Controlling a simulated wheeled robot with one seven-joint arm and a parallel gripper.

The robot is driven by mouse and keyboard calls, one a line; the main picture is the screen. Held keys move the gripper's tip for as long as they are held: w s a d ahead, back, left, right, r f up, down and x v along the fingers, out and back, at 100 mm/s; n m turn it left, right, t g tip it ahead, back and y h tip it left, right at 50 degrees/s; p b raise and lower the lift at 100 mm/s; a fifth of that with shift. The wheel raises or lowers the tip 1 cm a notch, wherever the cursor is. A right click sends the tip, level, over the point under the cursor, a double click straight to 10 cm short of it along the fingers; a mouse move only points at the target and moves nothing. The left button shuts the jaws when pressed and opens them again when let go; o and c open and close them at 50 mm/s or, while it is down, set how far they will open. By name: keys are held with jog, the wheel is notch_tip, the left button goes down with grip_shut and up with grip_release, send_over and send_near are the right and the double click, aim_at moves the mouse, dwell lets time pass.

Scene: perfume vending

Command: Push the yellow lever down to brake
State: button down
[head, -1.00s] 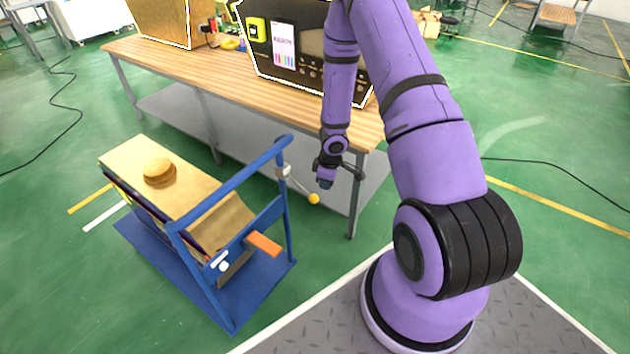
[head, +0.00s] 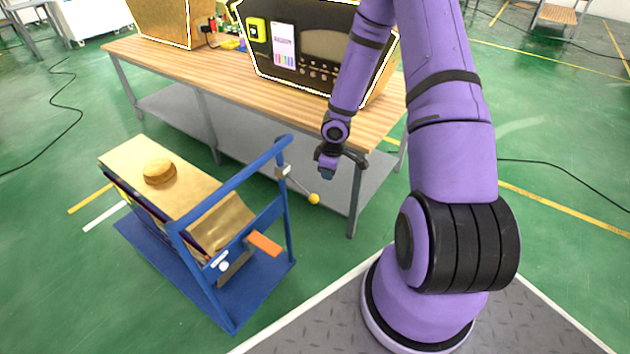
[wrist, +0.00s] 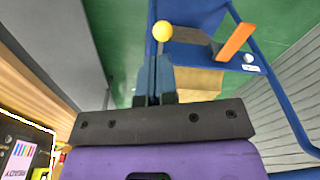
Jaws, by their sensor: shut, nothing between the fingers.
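The lever is a thin rod ending in a yellow ball (head: 313,198), on the right upright of the blue cart (head: 286,220). The rod slants down to the right from a bracket near the top of the upright. The ball also shows in the wrist view (wrist: 162,30), just beyond the fingertips. My gripper (head: 326,173) points down, shut and empty, just above and slightly right of the ball in the head view. In the wrist view my closed fingers (wrist: 155,70) line up with the rod below the ball. I cannot tell whether they touch it.
An orange pedal-like bar (head: 264,244) sticks out low on the cart. A round tan object (head: 160,170) sits on the cart's top board. Behind stands a wooden table (head: 210,68) with a black machine (head: 300,50). Green floor is free left of the cart.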

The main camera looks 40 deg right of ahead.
notch_tip(320, 180, up, 6)
jog(key=shift+s+d+r, duration=0.15)
jog(key=shift+s+d, duration=0.05)
jog(key=shift+s, duration=0.1)
dwell(0.6)
jog(key=s+a+r+m+h, duration=0.2)
jog(key=s+r, duration=0.1)
jog(key=r, duration=1)
jog(key=s+a+r+m+h, duration=0.2)
jog(key=a+r, duration=0.1)
jog(key=r, duration=1)
jog(key=s+a+r+m+t+y, duration=0.1)
jog(key=s+a+r+m+t, duration=0.1)
jog(key=s+a+r, duration=0.3)
jog(key=s+a+r+m+t+y, duration=0.1)
jog(key=s+a+r+t+y, duration=0.1)
jog(key=s+a+r, duration=0.3)
jog(key=s+r, duration=0.4)
jog(key=s, duration=0.4)
jog(key=shift+s+a+r+m, duration=0.2)
jog(key=shift+s+m, duration=0.2)
